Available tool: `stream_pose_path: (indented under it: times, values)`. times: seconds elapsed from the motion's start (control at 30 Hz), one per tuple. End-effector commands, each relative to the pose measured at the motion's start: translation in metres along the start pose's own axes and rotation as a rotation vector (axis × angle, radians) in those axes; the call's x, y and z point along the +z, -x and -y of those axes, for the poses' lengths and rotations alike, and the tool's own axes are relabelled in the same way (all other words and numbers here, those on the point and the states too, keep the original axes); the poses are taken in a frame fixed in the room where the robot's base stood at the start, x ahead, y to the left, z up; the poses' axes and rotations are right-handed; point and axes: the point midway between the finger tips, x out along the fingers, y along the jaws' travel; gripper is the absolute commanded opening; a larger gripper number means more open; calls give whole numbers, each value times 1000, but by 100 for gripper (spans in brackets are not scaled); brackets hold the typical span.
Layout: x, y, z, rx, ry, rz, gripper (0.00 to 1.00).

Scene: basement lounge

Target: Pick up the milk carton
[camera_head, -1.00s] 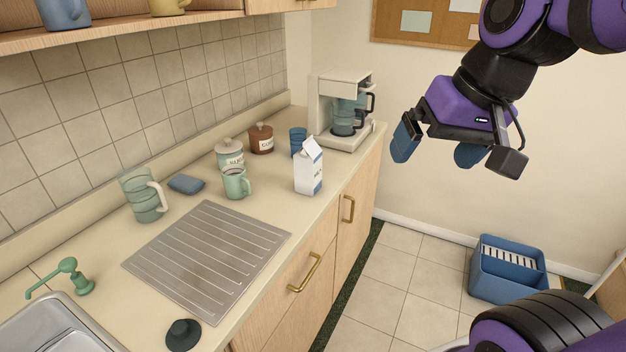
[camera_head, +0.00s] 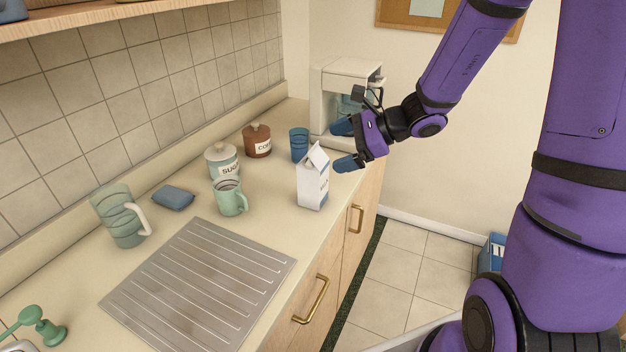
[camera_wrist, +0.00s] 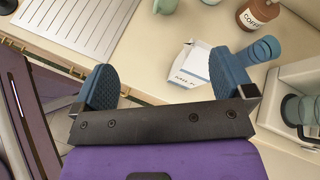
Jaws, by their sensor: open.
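The milk carton (camera_head: 313,182) is white with a gabled top and dark blue markings. It stands upright on the counter near its front edge. My gripper (camera_head: 343,145) is open, with blue finger pads, just right of and behind the carton in the head view. In the wrist view the carton (camera_wrist: 190,64) shows beyond and between the open fingers of my gripper (camera_wrist: 168,88), closer to the right finger. Nothing is held, and I see no clear contact with the carton.
A blue cup (camera_head: 299,146) and a coffee maker (camera_head: 335,90) stand behind the carton. A green mug (camera_head: 230,198), a sugar jar (camera_head: 222,163) and a brown coffee jar (camera_head: 257,141) are to its left. The drainboard (camera_head: 200,285) is in front.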

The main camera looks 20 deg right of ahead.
Motion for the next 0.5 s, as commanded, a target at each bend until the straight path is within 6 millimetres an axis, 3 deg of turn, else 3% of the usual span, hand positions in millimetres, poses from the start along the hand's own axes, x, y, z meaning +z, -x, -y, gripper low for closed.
stream_pose_path:
  times: [0.03, 0.2, 0.33, 0.5]
  values:
    - [-16, -5, 7, -37, -83, 14, 100]
    - [-57, -14, 27, -162, -314, 49, 100]
    - [-79, -18, 34, -224, -425, 63, 100]
    - [-90, -24, 40, -256, -481, 70, 100]
